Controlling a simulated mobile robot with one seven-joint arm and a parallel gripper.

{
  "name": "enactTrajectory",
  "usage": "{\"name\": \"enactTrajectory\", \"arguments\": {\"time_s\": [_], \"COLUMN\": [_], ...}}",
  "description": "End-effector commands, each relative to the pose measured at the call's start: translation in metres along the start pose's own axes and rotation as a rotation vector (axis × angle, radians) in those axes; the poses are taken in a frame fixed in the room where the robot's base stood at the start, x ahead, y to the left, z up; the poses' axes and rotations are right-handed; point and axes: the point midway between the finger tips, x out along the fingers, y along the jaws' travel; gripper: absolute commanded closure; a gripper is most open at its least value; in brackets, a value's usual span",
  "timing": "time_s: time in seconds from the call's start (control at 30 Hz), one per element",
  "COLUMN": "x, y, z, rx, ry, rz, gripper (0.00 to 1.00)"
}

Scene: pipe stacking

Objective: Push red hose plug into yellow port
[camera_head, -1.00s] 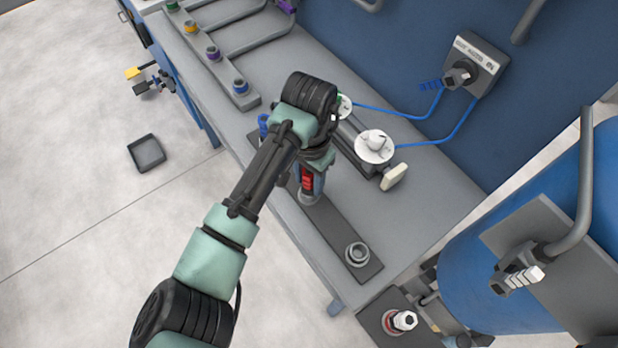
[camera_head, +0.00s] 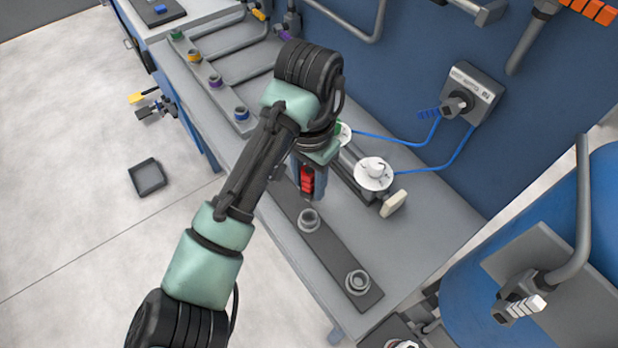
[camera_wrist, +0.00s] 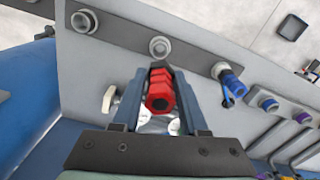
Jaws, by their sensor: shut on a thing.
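My gripper (camera_head: 308,182) is shut on the red hose plug (camera_head: 307,180), which it holds above the front rack strip. In the wrist view the red plug (camera_wrist: 160,92) sits between my two fingers (camera_wrist: 160,100), its hexagonal end facing the camera. The yellow port (camera_head: 194,56) is on the port strip at the back left of the bench, well away from my gripper. Purple (camera_head: 215,82) and blue (camera_head: 241,114) ports stand nearer on the same strip.
The rack strip (camera_head: 330,255) has empty sockets at its middle (camera_head: 308,219) and near end (camera_head: 357,282). A blue plug (camera_wrist: 232,85) stands in it in the wrist view. White-topped fittings (camera_head: 373,173) with blue cables stand right of my gripper, before the blue wall.

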Motion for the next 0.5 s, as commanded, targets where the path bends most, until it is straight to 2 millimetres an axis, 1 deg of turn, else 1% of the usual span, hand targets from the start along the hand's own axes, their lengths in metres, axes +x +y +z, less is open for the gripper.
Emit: {"name": "enactTrajectory", "arguments": {"time_s": [0.2, 0.5], "x": [-0.019, -0.041], "y": [0.0, 0.0], "z": [0.0, 0.0], "rx": [-0.001, 0.001], "ry": [0.001, 0.0], "rz": [0.0, 0.001], "gripper": [1.0, 1.0]}}
